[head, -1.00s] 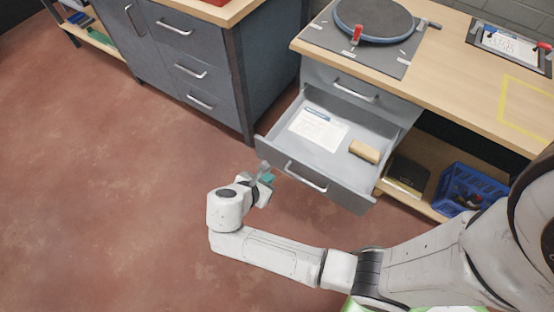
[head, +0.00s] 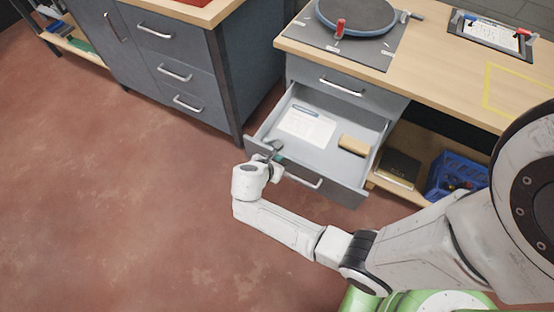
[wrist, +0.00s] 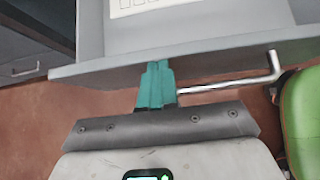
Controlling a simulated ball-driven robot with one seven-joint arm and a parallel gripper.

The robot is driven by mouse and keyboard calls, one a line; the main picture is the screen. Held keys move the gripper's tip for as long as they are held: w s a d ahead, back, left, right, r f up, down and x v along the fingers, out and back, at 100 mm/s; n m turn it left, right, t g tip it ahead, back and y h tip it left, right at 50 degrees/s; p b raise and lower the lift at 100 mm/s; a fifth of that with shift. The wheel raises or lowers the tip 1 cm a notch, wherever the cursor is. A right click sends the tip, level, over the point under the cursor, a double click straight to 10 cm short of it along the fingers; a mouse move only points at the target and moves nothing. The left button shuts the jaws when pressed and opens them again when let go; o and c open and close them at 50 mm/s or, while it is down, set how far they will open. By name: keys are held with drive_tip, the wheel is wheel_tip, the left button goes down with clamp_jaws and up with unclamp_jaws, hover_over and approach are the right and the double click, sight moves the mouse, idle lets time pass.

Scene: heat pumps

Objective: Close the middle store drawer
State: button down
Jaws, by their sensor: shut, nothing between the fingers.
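The middle store drawer (head: 325,192) is pulled out below a closed upper drawer. Its front carries a bar handle (head: 303,181), which also shows in the wrist view (wrist: 235,84). A white paper sheet (head: 307,126) and a tan block (head: 355,146) lie inside. My gripper (head: 274,152) is at the left part of the drawer front, its teal fingers shut and empty. In the wrist view the closed fingertips (wrist: 157,68) overlap the drawer front just left of the handle. I cannot tell whether they touch it.
The workbench top (head: 430,75) holds a round turntable (head: 356,15) and a clipboard (head: 488,35). A blue crate (head: 456,173) stands on the lower shelf, right of the drawer. A dark drawer cabinet (head: 185,65) stands to the left. The floor in front is clear.

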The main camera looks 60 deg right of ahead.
drive_tip(key=shift+d, duration=0.1)
drive_tip(key=d+b, duration=0.1)
drive_tip(key=d, duration=2.6)
drive_tip(key=shift+w+d, duration=0.25)
drive_tip(key=shift+w, duration=0.2)
